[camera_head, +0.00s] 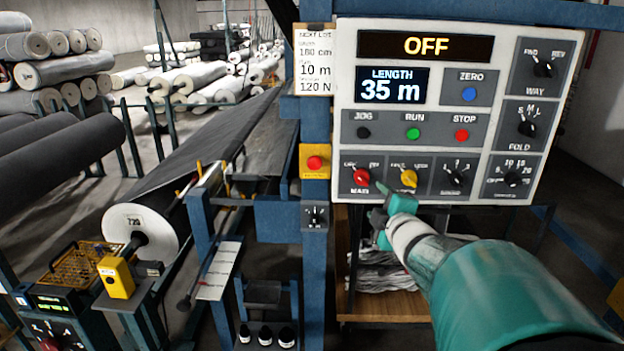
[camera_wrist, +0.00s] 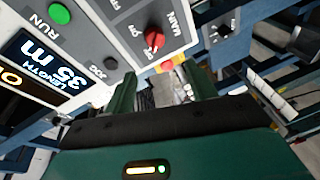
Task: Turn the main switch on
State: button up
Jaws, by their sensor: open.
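The main switch (camera_head: 361,177) is a red rotary knob at the lower left of the pale control panel (camera_head: 490,120). It also shows in the wrist view (camera_wrist: 155,38), beside the label MAIN. The display (camera_head: 425,46) above reads OFF in yellow. My gripper (camera_head: 380,213) is just below and right of the knob in the head view, in front of the panel's lower edge. In the wrist view its two green fingers (camera_wrist: 161,88) are apart with nothing held between them. The red knob appears beyond the fingertips, and I see no contact.
A yellow knob (camera_head: 408,178) sits right of the main switch. JOG, RUN (camera_head: 413,134) and STOP buttons are above. A red emergency button (camera_head: 314,163) on a yellow box is on the blue post to the left. A wooden shelf (camera_head: 385,306) is below.

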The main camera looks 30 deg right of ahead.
aim_at(366, 181)
jog(key=s+d+f+n+t+y, duration=0.1)
jog(key=s+d+n+t+y, duration=0.15)
jog(key=n, duration=0.25)
jog(key=shift+g, duration=0.25)
jog(key=w+d, duration=0.1)
jog(key=w, duration=0.3)
jog(key=w+d, duration=0.1)
jog(key=w, duration=0.4)
jog(key=w+d, duration=0.1)
jog(key=w, duration=0.3)
jog(key=shift+w+d, duration=0.2)
jog(key=shift+w, duration=0.1)
jog(key=c, duration=1)
